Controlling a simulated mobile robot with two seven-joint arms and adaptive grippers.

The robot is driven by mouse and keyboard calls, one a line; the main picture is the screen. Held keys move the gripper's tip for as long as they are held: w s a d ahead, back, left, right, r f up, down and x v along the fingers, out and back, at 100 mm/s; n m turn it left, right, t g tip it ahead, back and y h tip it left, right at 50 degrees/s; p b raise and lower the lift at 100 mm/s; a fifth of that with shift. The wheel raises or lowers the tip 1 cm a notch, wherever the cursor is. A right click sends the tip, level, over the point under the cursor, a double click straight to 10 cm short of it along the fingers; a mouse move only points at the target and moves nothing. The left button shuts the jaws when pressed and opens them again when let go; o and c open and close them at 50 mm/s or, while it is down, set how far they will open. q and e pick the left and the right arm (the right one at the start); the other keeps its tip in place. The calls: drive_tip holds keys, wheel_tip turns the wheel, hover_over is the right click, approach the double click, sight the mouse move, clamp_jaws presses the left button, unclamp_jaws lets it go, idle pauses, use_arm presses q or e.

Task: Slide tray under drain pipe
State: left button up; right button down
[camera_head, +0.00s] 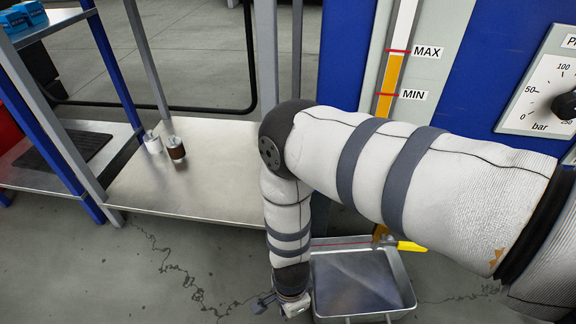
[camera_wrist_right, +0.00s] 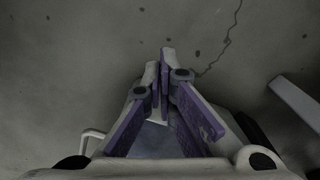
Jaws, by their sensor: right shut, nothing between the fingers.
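The tray (camera_head: 358,284) is a shallow grey metal pan on the floor, right of my right gripper in the head view. A wire handle shows at its front edge. My right gripper (camera_head: 290,304) hangs low beside the tray's left side; I cannot tell whether it touches it. In the wrist view the right gripper (camera_wrist_right: 165,55) has its purple-padded fingers together with nothing between them, above bare floor. A yellow lever (camera_head: 410,246) shows behind the tray's back right corner. The drain pipe is not clearly visible; my right arm covers much of that area. My left gripper is not in view.
A metal bench (camera_head: 200,185) stands left, with two small cylinders (camera_head: 175,148) on it. A blue machine with a level gauge (camera_head: 390,85) and a pressure dial (camera_head: 545,95) stands behind my arm. The stained floor (camera_head: 170,270) in front of the bench is free.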

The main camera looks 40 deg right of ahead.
wheel_tip(320, 180, down, 4)
drive_tip(key=shift+f+b, duration=0.15)
drive_tip(key=shift+b, duration=0.75)
drive_tip(key=d, duration=0.2)
drive_tip(key=shift+s+d+r, duration=0.25)
drive_tip(key=shift+d+r, duration=0.05)
drive_tip(key=shift+d, duration=0.1)
drive_tip(key=shift+s+d, duration=0.15)
drive_tip(key=shift+d, duration=0.4)
drive_tip(key=shift+d, duration=0.1)
drive_tip(key=shift+s+d+p, duration=0.2)
drive_tip(key=shift+s+d, duration=0.05)
drive_tip(key=shift+d, duration=0.65)
drive_tip(key=shift+s+d+p, duration=0.2)
drive_tip(key=shift+s+d, duration=0.05)
drive_tip(key=shift+d, duration=0.65)
